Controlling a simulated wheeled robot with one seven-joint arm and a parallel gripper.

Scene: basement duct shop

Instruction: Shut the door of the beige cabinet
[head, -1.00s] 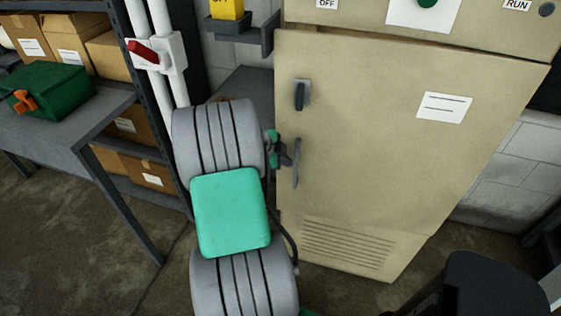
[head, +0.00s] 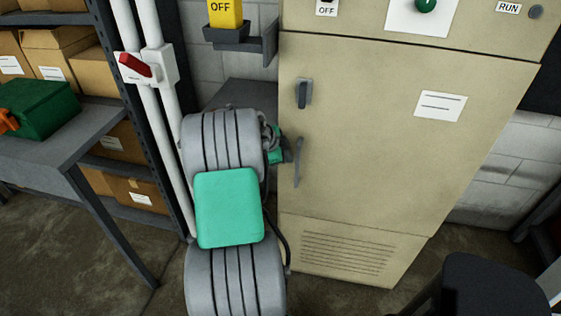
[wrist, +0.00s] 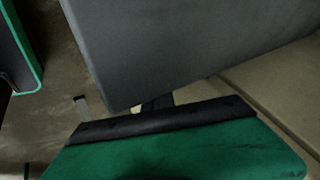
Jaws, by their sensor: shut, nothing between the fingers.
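The beige cabinet (head: 415,250) stands right of centre in the head view. Its door (head: 380,150) appears flush with the front, with only a thin dark line along its top edge. A dark latch (head: 303,93) and a grey upright handle (head: 298,162) are on the door's left side. My gripper (head: 286,156) is shut and empty, close beside the handle at the door's left edge. I cannot tell whether it touches the handle or door. My arm hides part of the area left of the door. The wrist view shows beige surface (wrist: 280,85) at right, partly covered by dark grey and green parts.
A grey workbench (head: 50,145) with a green box (head: 38,108) stands at left, before shelves of cardboard boxes. White pipes with a red-handled switch (head: 135,65) run beside them. A black rounded object (head: 485,285) is at lower right. Floor before the cabinet is partly clear.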

